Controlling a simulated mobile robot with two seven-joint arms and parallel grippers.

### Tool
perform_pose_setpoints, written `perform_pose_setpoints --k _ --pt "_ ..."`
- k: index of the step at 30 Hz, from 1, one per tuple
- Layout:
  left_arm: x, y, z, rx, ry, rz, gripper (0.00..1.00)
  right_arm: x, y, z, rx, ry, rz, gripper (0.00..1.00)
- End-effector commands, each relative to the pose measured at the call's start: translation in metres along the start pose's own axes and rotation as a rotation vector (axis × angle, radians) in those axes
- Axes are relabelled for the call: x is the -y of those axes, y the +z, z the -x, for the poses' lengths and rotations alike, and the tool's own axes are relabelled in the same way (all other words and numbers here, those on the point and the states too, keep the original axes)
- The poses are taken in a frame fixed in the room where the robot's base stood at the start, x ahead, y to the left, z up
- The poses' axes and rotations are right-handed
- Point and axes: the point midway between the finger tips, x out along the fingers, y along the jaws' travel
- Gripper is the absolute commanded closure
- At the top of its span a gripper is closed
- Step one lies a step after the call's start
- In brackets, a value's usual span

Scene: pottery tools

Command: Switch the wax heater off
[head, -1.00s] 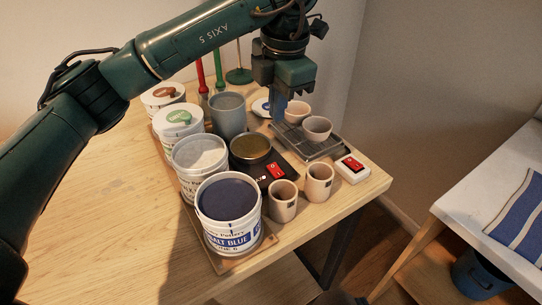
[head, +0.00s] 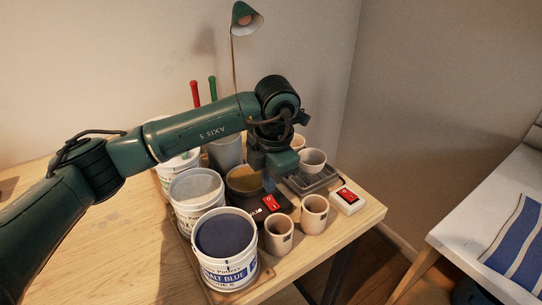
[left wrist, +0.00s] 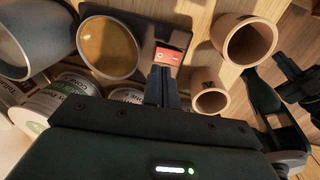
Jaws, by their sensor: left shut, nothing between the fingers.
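The wax heater is a black base (head: 282,197) carrying a round pan of brown wax (head: 243,180). The wax also shows in the left wrist view (left wrist: 108,46). A red rocker switch (head: 270,203) sits on the base's front corner; it shows in the left wrist view (left wrist: 168,57) too. Which way the rocker is tipped is too small to tell. My left gripper (head: 268,184) is shut and empty, pointing down over the heater just behind the switch. In the left wrist view its fingertips (left wrist: 163,70) lie close to the switch's edge; contact cannot be told.
Two beige cups (head: 279,235) (head: 314,214) stand close in front of the heater. A white box with another red switch (head: 346,197) is to the right. Glaze tubs, including a cobalt blue one (head: 226,240), crowd the left. A grey rack (head: 318,181) holds cups behind.

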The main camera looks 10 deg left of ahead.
Motion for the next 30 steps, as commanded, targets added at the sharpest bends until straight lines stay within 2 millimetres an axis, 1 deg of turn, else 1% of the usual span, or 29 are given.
perform_pose_setpoints --k 3,6,9,20,23,26,27,28,30 --pt "0.0 0.0 -0.018 -0.002 -0.002 0.0 1.0 0.0 0.001 0.001 0.014 0.004 -0.009 1.0" --pt "0.0 0.0 -0.029 -0.001 -0.001 0.0 1.0 0.0 0.002 0.002 0.019 0.007 -0.01 1.0" --pt "0.0 0.0 -0.035 -0.001 0.0 0.0 1.0 -0.001 0.002 0.002 0.02 0.009 -0.01 1.0" --pt "0.0 0.0 -0.037 0.0 0.0 0.0 1.0 -0.002 0.002 0.002 0.021 0.011 -0.009 1.0" --pt "-0.001 0.0 -0.043 -0.001 -0.024 0.002 1.0 -0.003 0.008 -0.002 0.021 0.01 -0.008 1.0" --pt "-0.004 0.0 -0.052 0.0 -0.099 0.005 1.0 -0.002 0.015 -0.008 0.012 0.006 -0.006 1.0" --pt "-0.004 0.0 -0.053 0.0 -0.136 0.005 1.0 -0.001 0.015 -0.009 0.007 0.002 -0.004 1.0" --pt "-0.003 0.001 -0.048 -0.001 -0.129 0.0 1.0 0.001 0.008 -0.005 0.002 -0.001 -0.002 1.0" --pt "-0.003 0.0 -0.049 -0.003 -0.127 -0.001 1.0 0.002 0.003 -0.004 -0.006 -0.004 0.0 1.0"
